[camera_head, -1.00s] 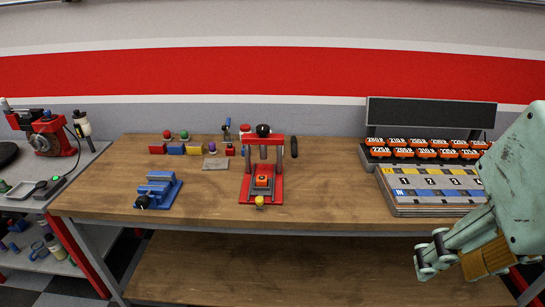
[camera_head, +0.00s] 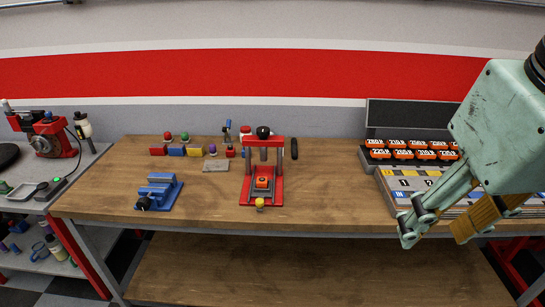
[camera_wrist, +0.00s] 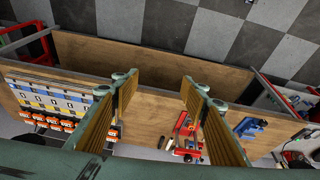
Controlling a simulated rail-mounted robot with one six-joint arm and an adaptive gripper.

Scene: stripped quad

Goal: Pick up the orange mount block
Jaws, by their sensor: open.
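An orange block (camera_head: 262,183) with a dark base sits in the red press frame (camera_head: 248,197) near the middle of the workbench. I take it for the mount block. My gripper (camera_head: 432,232) is open and empty, at the bench's front edge, well to the right of the press. In the wrist view my gripper (camera_wrist: 157,80) shows two wide-apart fingers with brown ribbed pads and nothing between them.
A blue vise (camera_head: 160,190) stands left of the press, with a grey plate (camera_head: 215,166) and small coloured blocks behind. A case (camera_head: 375,165) of orange labelled pieces and a layered tray (camera_head: 400,184) stand at right. The wooden bench (camera_head: 325,195) is clear right of the press.

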